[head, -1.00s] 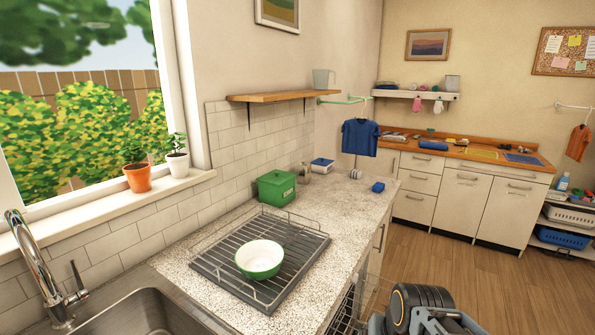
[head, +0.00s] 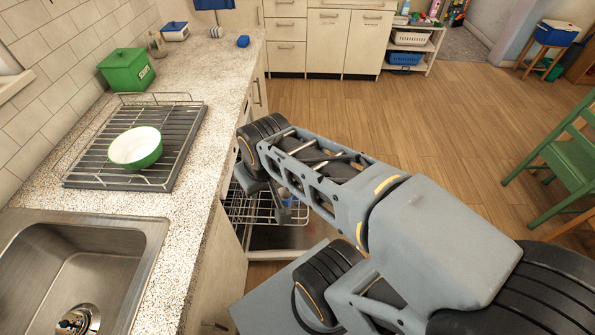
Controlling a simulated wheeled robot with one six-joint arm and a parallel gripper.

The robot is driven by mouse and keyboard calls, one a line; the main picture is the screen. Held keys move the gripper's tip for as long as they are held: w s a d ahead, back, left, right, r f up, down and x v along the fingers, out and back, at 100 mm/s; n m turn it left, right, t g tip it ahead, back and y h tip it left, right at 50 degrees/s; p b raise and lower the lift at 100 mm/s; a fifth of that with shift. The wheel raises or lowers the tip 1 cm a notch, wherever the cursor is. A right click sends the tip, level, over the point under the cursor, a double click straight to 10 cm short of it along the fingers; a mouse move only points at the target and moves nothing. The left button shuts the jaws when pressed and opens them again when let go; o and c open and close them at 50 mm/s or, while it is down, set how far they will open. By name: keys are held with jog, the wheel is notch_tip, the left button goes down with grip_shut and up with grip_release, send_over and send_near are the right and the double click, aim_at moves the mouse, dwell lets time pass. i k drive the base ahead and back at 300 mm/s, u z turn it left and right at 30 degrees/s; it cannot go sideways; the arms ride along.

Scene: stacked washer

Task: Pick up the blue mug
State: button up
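I cannot make out a blue mug for certain. A small grey-blue thing (head: 284,192) shows at the pulled-out wire rack (head: 240,207) below the counter, mostly hidden by my arm and too small to name. A small blue object (head: 243,41) sits on the far end of the counter; I cannot tell whether it is a mug. My gripper (head: 285,212) points down over the rack, largely hidden behind my arm. Its fingers are too small and dark to show whether they are open or shut.
A green-and-white bowl (head: 135,148) sits on a dish drainer (head: 185,150). A green box (head: 126,70) stands behind it. The sink (head: 40,290) is at the near left. The open appliance stands beside the counter edge. A green chair (head: 565,165) is at the right, with free floor between.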

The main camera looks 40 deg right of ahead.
aim_at(286, 196)
jog(key=u, duration=1.55)
jog(key=k, duration=1.1)
jog(key=z, duration=1.8)
